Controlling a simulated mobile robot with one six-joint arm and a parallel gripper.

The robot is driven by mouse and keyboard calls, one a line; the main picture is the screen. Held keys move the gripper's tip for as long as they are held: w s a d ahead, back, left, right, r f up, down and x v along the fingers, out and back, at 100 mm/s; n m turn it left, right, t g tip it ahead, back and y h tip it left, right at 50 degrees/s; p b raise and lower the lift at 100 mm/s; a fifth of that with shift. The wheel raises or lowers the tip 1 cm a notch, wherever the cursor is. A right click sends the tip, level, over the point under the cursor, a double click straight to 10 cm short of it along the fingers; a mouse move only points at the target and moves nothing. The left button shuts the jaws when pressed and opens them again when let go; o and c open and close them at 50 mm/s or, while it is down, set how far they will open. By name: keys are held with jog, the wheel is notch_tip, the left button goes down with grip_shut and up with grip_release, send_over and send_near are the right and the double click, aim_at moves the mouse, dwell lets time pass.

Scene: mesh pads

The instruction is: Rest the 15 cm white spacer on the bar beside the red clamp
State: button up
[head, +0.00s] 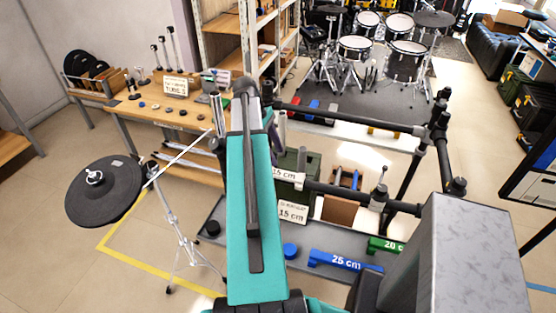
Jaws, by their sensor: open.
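A white spacer marked 15 cm (287,175) shows in the head view at the left end of the lower black bar (340,192). Its left part is hidden behind my teal arm, so I cannot tell whether it rests on the bar.
A card marked 15 cm (292,213) stands below the spacer. A blue 25 cm spacer (345,262) and a green 20 cm spacer (385,245) lie on a grey mat. A cymbal (104,190) on a stand is at left. A wooden workbench (150,110) stands behind.

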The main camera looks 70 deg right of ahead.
jog(key=shift+b+v, duration=0.4)
jog(key=shift+v, duration=1.5)
jog(key=shift+a, duration=0.1)
